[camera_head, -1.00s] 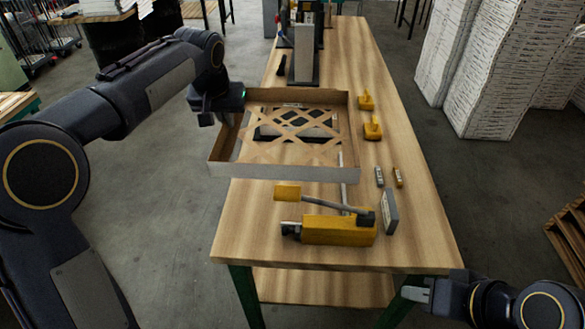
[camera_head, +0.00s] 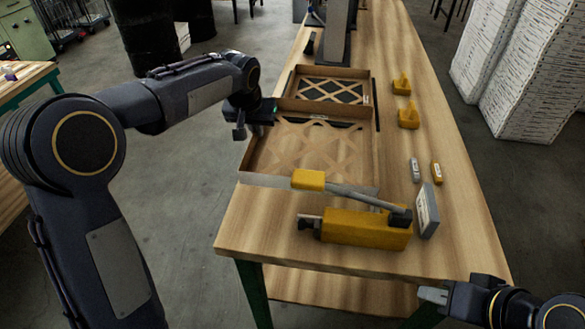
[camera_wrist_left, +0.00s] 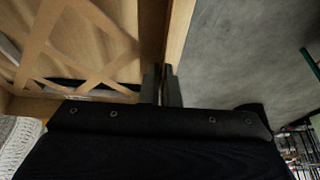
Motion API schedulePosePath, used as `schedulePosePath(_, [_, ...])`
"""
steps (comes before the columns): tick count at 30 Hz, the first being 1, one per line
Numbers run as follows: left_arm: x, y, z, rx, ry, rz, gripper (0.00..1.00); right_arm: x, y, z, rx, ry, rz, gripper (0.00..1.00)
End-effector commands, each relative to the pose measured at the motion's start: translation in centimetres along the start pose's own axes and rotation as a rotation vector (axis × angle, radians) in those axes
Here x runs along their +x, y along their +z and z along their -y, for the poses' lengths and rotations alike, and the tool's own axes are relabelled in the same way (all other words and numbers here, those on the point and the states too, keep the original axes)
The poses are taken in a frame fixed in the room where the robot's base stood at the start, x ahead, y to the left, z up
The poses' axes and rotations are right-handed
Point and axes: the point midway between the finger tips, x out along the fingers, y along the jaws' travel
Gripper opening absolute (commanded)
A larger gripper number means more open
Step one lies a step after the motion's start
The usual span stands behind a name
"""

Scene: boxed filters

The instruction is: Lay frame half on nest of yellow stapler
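The frame half (camera_head: 292,150) is a shallow cardboard frame with a tan lattice and a pale front wall. My left gripper (camera_head: 258,120) is shut on its left wall. In the left wrist view the fingers (camera_wrist_left: 161,84) pinch the wall, and the lattice (camera_wrist_left: 75,45) shows at left. The yellow stapler (camera_head: 362,229) stands at the table's near end, its long arm slanting up to a yellow head (camera_head: 308,180). That head overlaps the frame's front wall in the picture; I cannot tell whether they touch. My right gripper (camera_head: 432,295) is low at the near right; its fingers are unclear.
A second lattice frame (camera_head: 332,73) lies farther back on the wooden table (camera_head: 440,120). Two yellow pieces (camera_head: 409,118), small grey and yellow blocks (camera_head: 415,170) and a grey-faced box (camera_head: 427,211) line the right side. A tall grey device (camera_head: 334,35) stands behind.

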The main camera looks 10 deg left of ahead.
Motion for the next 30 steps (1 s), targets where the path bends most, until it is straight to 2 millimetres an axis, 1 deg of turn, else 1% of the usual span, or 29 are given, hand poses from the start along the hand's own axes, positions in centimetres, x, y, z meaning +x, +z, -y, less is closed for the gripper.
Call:
schedulePosePath(1, [1.0, 0.6, 0.1, -0.001, -0.001, 0.006, 0.00, 0.0, 0.0, 0.0, 0.000, 0.000, 0.000, 0.28])
schedulePosePath(4, [2.7, 1.2, 0.1, 0.000, -0.002, 0.006, 0.00, -0.1, -0.1, 0.0, 0.000, 0.000, 0.000, 0.28])
schedulePosePath(6, [3.6, 1.6, 0.1, 0.000, -0.001, 0.004, 0.00, -0.1, -0.1, 0.1, 0.000, 0.000, 0.000, 0.28])
schedulePosePath(11, [4.9, 2.1, 0.0, -0.001, -0.001, 0.004, 0.00, -0.2, -0.1, 0.1, 0.000, 0.000, 0.000, 0.28])
schedulePosePath(16, [7.2, 3.0, 0.1, 0.000, -0.001, 0.004, 0.00, -0.2, -0.1, 0.1, 0.000, 0.000, 0.000, 0.28])
schedulePosePath(19, [7.7, 3.3, 0.1, -0.001, -0.001, 0.002, 0.00, -0.3, -0.1, 0.1, 0.000, 0.000, 0.000, 0.28])
schedulePosePath(27, [7.9, 3.3, 0.1, -0.001, -0.001, 0.001, 0.00, -0.1, -0.1, 0.1, 0.000, 0.000, 0.000, 0.28])
schedulePosePath(30, [7.8, 3.3, 0.1, -0.001, -0.001, 0.001, 0.14, -0.2, -0.1, 0.1, 0.000, 0.000, 0.000, 0.28])
